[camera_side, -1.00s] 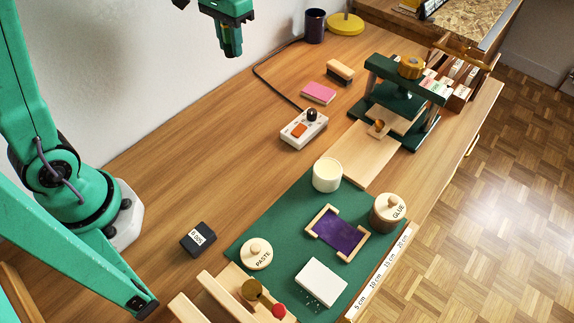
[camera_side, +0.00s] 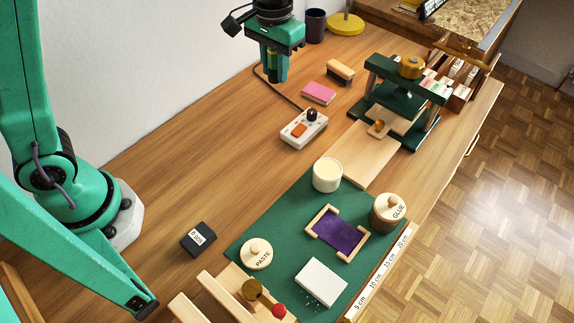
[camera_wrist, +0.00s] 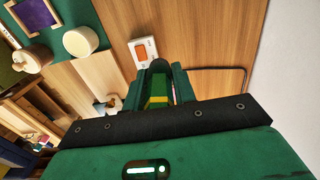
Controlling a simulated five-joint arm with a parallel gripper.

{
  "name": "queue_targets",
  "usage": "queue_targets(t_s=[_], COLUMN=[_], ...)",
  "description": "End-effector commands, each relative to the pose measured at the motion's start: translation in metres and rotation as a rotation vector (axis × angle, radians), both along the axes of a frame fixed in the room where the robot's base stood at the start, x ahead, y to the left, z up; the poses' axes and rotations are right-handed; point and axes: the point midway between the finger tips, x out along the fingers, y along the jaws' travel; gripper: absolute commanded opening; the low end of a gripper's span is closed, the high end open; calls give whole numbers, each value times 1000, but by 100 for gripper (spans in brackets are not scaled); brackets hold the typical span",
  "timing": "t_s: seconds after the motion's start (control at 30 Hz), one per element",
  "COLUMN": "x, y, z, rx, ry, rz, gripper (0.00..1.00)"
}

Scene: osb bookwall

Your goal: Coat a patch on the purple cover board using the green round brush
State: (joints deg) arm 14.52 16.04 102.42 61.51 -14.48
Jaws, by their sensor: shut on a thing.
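My gripper (camera_side: 272,70) is high over the back of the bench and is shut on the green round brush. In the wrist view the brush (camera_wrist: 158,98), green with a yellow band, shows between the fingers; its bristles cannot be made out. The purple cover board (camera_side: 340,231) lies on the green mat (camera_side: 290,222) with pale wooden strips at its ends. It also shows in the wrist view (camera_wrist: 38,18). An open cream pot (camera_side: 327,176) stands at the mat's back edge, apart from the brush. Its lid, marked PASTE (camera_side: 257,253), lies on the mat.
A lidded GLUE jar (camera_side: 388,211) stands right of the board. A white block (camera_side: 321,283) lies in front. A control box (camera_side: 303,129) with a cable, a pink block (camera_side: 318,93) and a green press (camera_side: 402,95) stand farther back.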

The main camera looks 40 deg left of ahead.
Motion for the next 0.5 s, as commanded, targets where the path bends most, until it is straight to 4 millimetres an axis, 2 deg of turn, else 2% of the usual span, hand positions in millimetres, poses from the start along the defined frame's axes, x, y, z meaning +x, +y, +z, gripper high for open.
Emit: queue_targets(t_s=[0.03, 0.1, 0.5], x=[0, -1, -21], y=[-15, -33, -134], z=[-4, -8, -31], rx=[0, 0, 0], ry=[2, 1, 0], rz=[-7, -7, -6], gripper=[4, 4, 4])
